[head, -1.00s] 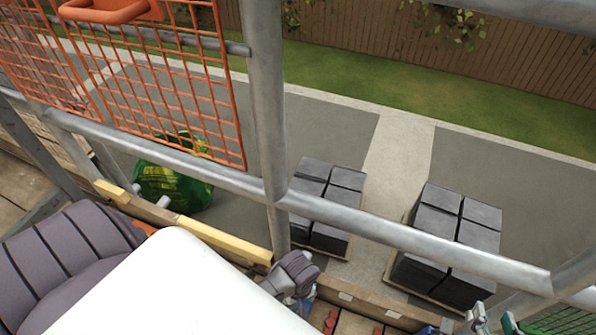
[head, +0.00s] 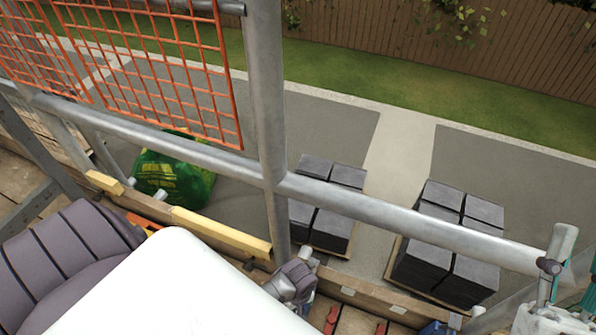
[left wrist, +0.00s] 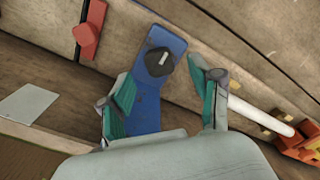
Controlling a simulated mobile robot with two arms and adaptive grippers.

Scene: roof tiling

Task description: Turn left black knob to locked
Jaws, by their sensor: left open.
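In the left wrist view a black round knob (left wrist: 158,62) with a short white mark sits near the far end of a blue plate (left wrist: 146,112) on wooden boards. The mark points up and slightly right. My left gripper (left wrist: 161,76) is open, its two teal-padded fingers on either side of the plate, with the knob between and just beyond the tips. I cannot tell whether they touch anything. In the head view a bit of blue (head: 437,328) shows at the bottom edge. A grey and teal gripper, seemingly my right (head: 560,275), is cut off at the right edge.
A red fitting (left wrist: 89,31) lies left of the plate. A white rod (left wrist: 262,116) with an orange end is on the right. Scaffold rails (head: 400,225), an upright pole (head: 268,130) and orange mesh (head: 160,70) stand in front. Stacked slates (head: 445,240) lie below.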

